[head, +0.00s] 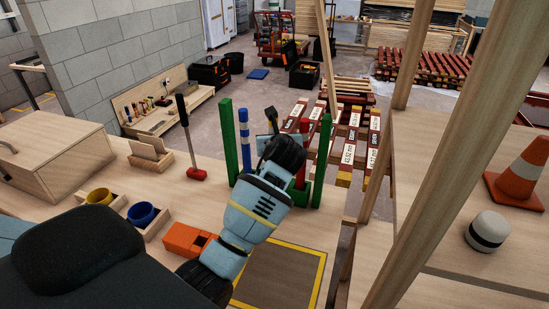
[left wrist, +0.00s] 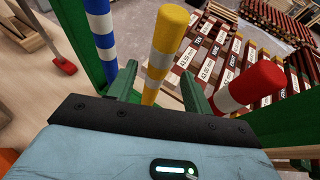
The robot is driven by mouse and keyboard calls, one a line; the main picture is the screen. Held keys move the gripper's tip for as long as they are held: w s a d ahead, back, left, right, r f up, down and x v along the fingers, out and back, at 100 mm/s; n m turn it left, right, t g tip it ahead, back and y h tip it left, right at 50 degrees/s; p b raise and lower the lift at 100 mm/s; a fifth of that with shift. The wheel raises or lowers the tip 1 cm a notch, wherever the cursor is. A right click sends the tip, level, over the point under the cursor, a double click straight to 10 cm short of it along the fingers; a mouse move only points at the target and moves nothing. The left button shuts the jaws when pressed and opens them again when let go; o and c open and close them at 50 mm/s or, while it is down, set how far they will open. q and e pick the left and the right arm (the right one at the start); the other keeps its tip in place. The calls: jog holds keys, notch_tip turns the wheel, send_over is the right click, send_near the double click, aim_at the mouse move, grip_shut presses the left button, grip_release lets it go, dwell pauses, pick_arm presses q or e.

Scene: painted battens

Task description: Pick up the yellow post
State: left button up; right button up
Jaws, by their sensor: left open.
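The yellow post (left wrist: 165,50), with a white band, stands between the two fingers of my left gripper (left wrist: 158,85) in the left wrist view. The gripper is open, with a finger on either side of the post; I cannot tell whether either touches it. In the head view my left wrist covers the place where the yellow post stands. A blue-and-white post (head: 244,142) stands to its left and also shows in the left wrist view (left wrist: 101,35). A red-and-white post (left wrist: 250,85) stands to its right. My right gripper is not in view.
Green uprights (head: 229,140) (head: 321,160) flank the posts. A red-headed mallet (head: 196,174), yellow cup (head: 99,196), blue cup (head: 141,213) and orange block (head: 187,240) are on the bench to the left. A wooden frame post (head: 440,150) and traffic cone (head: 523,170) are at right.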

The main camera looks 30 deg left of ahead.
pick_arm(q)
jog(key=shift+a+r+b+x, duration=0.1)
jog(key=shift+r+b+x, duration=0.05)
jog(key=shift+x, duration=0.7)
jog(key=shift+a+r+b+x, duration=0.1)
jog(key=shift+r+x, duration=0.05)
jog(key=shift+x, duration=0.75)
jog(key=shift+a+r+b+x, duration=0.1)
jog(key=shift+r+b+x, duration=0.1)
jog(key=shift+x, duration=0.65)
jog(key=shift+r, duration=0.1)
grip_shut()
